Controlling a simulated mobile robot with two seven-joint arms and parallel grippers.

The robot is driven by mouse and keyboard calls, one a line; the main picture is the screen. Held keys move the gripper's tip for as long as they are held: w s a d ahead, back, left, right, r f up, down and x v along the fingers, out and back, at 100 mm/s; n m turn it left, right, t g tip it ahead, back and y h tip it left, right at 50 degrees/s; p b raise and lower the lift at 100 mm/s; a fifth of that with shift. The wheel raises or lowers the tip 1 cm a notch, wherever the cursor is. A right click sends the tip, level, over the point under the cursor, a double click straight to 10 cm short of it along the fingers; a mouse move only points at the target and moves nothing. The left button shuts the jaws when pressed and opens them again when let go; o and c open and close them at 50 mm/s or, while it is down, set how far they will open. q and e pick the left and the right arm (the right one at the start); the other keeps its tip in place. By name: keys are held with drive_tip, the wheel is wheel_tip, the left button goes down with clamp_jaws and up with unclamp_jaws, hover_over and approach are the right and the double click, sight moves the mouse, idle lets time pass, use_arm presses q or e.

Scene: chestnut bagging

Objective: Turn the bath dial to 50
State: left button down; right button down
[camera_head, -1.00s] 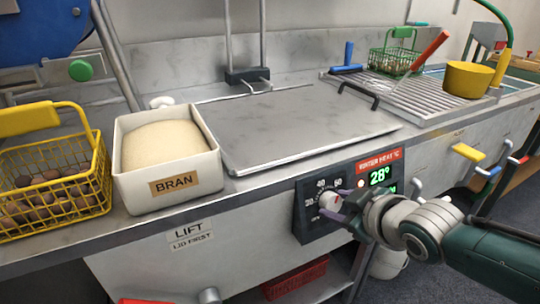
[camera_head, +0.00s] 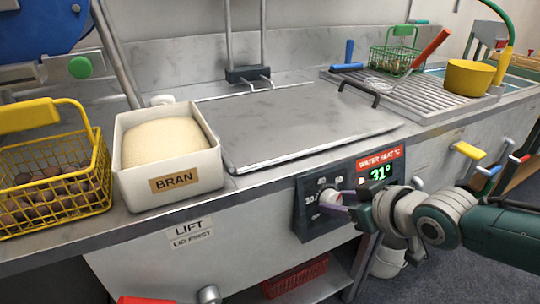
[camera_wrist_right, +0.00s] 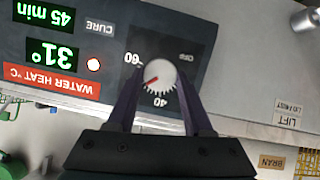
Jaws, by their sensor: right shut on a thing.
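The bath dial (camera_head: 328,197) is a pale round knob on a dark panel under the front edge of the steel counter. In the right wrist view the dial (camera_wrist_right: 163,73) has a red pointer line, with 40, 60 and OFF printed around it. The WATER HEAT display (camera_head: 380,174) reads 31° in green; the same display (camera_wrist_right: 53,55) shows upside down in the wrist view. My right gripper (camera_head: 338,204) is shut on the dial, one finger on each side. My left gripper is not in view.
A flat steel lid (camera_head: 300,125) with a dark handle lies above the panel. A white BRAN box (camera_head: 170,190) and a yellow wire basket (camera_head: 55,190) of chestnuts stand left. A draining rack (camera_head: 420,95) and yellow pot (camera_head: 468,78) are at the right.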

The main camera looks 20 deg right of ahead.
drive_tip(key=shift+c, duration=1.5)
unclamp_jaws()
drive_tip(key=p+v, duration=0.6)
drive_tip(key=v, duration=0.4)
